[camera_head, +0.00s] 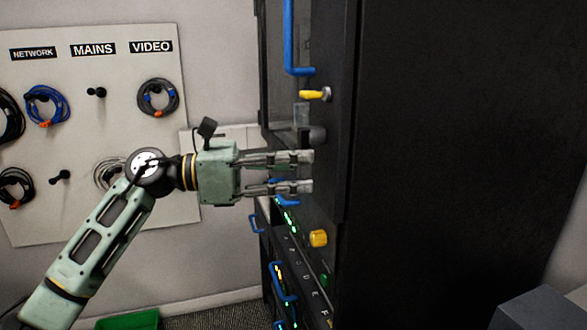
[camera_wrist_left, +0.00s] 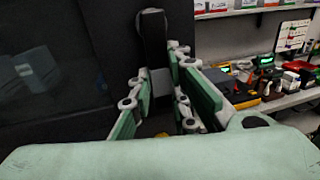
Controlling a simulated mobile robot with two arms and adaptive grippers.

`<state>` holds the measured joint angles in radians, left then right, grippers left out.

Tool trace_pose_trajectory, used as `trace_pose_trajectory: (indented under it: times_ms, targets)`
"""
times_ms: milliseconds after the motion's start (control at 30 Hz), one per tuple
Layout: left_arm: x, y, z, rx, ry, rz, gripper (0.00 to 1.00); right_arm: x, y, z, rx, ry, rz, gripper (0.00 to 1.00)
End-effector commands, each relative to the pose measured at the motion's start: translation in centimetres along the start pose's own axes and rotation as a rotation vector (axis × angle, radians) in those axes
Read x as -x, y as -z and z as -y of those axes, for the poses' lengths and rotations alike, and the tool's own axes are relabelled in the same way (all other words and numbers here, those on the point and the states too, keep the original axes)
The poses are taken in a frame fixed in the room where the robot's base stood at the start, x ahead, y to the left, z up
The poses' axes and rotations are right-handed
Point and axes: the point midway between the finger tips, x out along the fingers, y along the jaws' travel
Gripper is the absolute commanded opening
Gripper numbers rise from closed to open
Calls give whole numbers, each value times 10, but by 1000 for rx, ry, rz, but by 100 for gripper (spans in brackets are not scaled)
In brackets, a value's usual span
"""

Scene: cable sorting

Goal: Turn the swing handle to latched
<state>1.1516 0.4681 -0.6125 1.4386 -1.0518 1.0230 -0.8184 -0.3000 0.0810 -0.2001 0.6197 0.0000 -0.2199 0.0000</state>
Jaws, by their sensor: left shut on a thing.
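My left gripper (camera_head: 309,172) reaches in from the left to the front of the black cabinet (camera_head: 440,120), its fingers pointing right. In the left wrist view, the swing handle (camera_wrist_left: 153,38) is a dark upright bar on the cabinet front, with a grey part below it. The fingers of my left gripper (camera_wrist_left: 160,95) are on either side of the handle's lower part and are shut on it. In the head view, a dark rounded part (camera_head: 317,134) just above the fingers looks like part of the handle; the rest is hidden. My right gripper is not in view.
A blue handle (camera_head: 289,45) and a yellow lever (camera_head: 313,94) are above the gripper. A yellow knob (camera_head: 318,238) and lit equipment are below. A board (camera_head: 60,135) with coiled cables hangs at left. The wrist view shows a cluttered shelf (camera_wrist_left: 285,98) at right.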

Motion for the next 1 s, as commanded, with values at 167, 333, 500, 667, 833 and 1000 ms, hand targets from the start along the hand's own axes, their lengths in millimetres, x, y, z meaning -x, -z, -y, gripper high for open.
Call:
trace_pose_trajectory:
  times_ms: [167, 333, 500, 667, 833, 1000]
  targets:
    - [1, -2, 0, 25, -4, 9, 0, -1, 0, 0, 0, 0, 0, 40]
    - [1, -2, 0, 31, -4, 11, 0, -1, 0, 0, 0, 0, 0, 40]
    - [1, -2, 0, 31, -4, 11, 0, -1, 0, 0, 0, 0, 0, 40]
    - [1, -2, 0, 31, -4, 11, 25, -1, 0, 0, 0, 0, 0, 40]
    - [0, -1, 1, 29, -2, 8, 35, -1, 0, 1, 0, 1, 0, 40]
    - [0, -1, 1, 29, -2, 7, 35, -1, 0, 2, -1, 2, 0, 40]
